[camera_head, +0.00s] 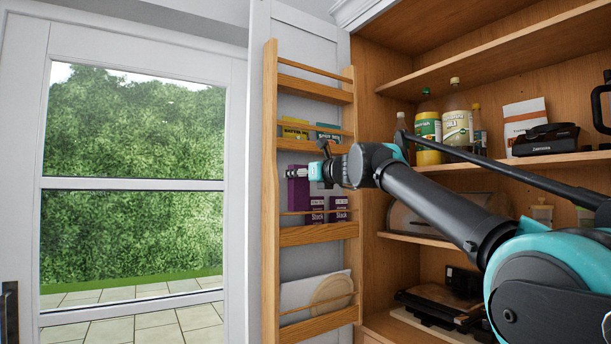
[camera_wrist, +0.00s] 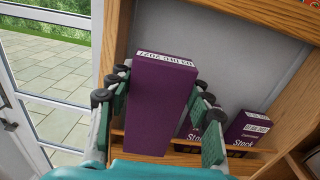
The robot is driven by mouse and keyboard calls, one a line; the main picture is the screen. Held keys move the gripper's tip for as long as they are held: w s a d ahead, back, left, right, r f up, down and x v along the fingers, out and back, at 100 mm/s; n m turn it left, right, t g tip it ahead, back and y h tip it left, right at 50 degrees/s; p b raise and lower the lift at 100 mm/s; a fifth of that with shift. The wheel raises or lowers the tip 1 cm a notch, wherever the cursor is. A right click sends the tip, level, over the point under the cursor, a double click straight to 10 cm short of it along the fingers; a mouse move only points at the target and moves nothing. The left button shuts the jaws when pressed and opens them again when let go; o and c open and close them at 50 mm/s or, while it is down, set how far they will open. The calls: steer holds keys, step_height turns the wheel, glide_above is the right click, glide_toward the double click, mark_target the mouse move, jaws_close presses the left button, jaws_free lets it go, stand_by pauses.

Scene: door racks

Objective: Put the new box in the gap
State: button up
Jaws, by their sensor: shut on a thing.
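A purple box (camera_wrist: 160,98) with a white printed top is between the fingers of my gripper (camera_wrist: 156,92) in the wrist view. My gripper is shut on it. In the head view the held purple box (camera_head: 298,193) is at the door rack, above and left of the boxes on the lower shelf. Two purple Stock boxes (camera_head: 326,209) stand behind that shelf's rail, at its right; the wrist view shows them too (camera_wrist: 246,129). The left part of that shelf looks free in the head view. The held box hides part of the shelf in the wrist view.
The wooden door rack (camera_head: 270,200) has rails across its shelves. Yellow and green boxes (camera_head: 296,129) stand on the shelf above; flat round and white items (camera_head: 325,293) are below. The open cupboard (camera_head: 400,70) with bottles and jars (camera_head: 458,125) is to the right.

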steer(key=x, duration=0.5)
steer(key=shift+w+a, duration=0.2)
step_height(320, 180, down, 6)
steer(key=shift+f, duration=1.3)
steer(key=shift+f, duration=0.6)
steer(key=o, duration=1.5)
